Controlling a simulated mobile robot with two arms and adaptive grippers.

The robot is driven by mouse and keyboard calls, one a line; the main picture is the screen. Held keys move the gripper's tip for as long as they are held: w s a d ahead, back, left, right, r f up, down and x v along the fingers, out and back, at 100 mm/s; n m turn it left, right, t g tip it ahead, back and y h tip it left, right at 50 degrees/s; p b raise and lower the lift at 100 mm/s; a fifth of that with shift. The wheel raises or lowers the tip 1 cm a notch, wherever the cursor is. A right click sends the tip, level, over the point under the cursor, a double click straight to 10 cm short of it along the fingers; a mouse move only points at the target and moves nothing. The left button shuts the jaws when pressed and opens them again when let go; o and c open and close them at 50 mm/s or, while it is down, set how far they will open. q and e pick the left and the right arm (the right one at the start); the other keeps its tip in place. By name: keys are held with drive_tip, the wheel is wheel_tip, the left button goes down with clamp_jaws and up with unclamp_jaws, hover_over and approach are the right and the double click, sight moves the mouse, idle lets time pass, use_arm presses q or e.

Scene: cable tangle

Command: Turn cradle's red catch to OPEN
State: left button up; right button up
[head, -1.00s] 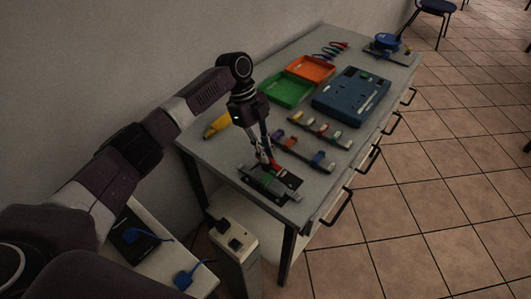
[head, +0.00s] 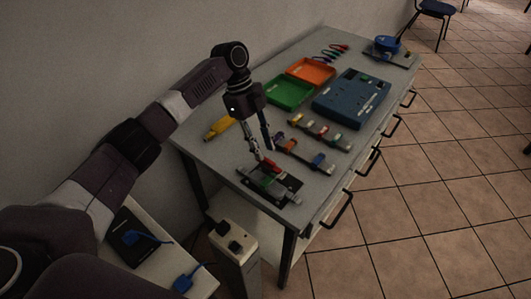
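The cradle (head: 288,184) is a dark plate with grey and green parts near the front left corner of the table. Its small red catch (head: 271,164) shows at the back of it, just under my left gripper; its markings are too small to read. My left gripper (head: 264,156) points down over the cradle with its two fingers spread apart, the tips close to the red catch. I cannot tell whether a fingertip touches it. My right gripper is not in view.
On the table (head: 232,172) stand a green tray (head: 289,92), an orange tray (head: 312,69), a blue panel (head: 350,97) and racks of coloured connectors (head: 303,153). A yellow object (head: 219,127) lies behind the gripper. Drawer handles stick out at the front.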

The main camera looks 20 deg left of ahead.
use_arm(q)
drive_tip(key=v, duration=0.9)
